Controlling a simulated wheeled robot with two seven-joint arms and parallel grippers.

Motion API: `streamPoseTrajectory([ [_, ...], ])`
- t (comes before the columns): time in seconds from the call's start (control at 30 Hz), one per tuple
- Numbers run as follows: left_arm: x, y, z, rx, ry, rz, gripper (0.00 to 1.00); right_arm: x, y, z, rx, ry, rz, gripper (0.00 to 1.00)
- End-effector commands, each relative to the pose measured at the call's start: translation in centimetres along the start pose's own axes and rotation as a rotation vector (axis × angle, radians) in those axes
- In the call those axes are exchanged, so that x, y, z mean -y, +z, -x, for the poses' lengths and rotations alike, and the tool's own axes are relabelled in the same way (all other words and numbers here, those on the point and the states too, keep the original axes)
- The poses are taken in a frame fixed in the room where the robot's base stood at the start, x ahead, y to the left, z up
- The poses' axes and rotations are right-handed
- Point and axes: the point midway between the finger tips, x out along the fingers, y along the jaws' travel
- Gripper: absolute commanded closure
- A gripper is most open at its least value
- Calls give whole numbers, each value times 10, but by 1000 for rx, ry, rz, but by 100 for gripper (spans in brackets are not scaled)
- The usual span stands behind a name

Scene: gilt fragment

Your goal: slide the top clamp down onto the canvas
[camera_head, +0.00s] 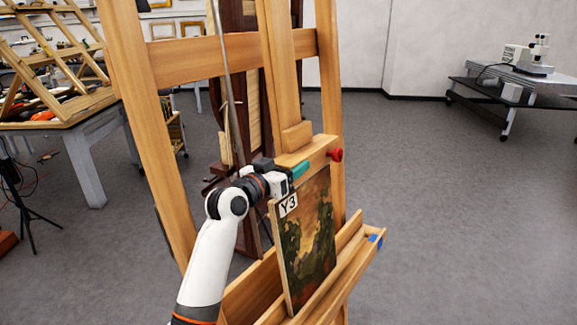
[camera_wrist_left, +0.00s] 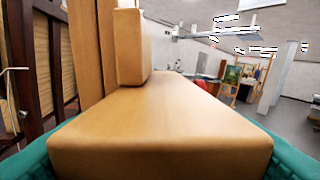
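The top clamp (camera_head: 318,150) is a pale wooden block on the easel's central mast, with a red knob (camera_head: 336,155) at its right. The canvas (camera_head: 308,240), a dark landscape with a "Y3" label, stands on the easel's lower ledge below the clamp. Whether the clamp touches the canvas's top edge cannot be told; my gripper covers part of that area. My left gripper (camera_head: 283,176) is at the clamp's left end. In the left wrist view, its teal fingers lie along both sides of the clamp (camera_wrist_left: 160,125) and appear shut on it. My right gripper is out of view.
The easel's left upright (camera_head: 150,120) stands close behind my left arm. The lower ledge (camera_head: 350,265) has a blue mark on its right end. A workbench (camera_head: 75,125) is at the left and a dark cart (camera_head: 510,100) at the far right. The floor to the right is clear.

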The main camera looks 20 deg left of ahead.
Motion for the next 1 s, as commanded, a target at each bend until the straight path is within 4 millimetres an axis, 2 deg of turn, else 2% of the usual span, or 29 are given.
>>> streamPoseTrajectory([
  [0.03, 0, 0, 0, 0, 0, 0, 74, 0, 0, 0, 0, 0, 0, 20],
  [0.1, 0, 0, 0, 0, 0, 0, 82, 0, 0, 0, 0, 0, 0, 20],
  [0.23, -1, -9, 0, -2, 1, 0, 82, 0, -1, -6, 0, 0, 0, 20],
  [0.4, -2, -36, 0, -2, 1, -2, 82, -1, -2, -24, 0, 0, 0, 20],
  [0.7, 0, -37, 0, -5, 0, 0, 82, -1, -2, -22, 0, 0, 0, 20],
  [0.73, 0, -37, 0, -5, 0, 0, 37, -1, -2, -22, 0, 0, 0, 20],
  [0.83, 0, -37, 0, -4, 0, 0, 20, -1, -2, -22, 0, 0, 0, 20],
  [1.0, 0, -36, 0, -2, 0, 0, 20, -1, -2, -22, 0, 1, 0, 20],
])
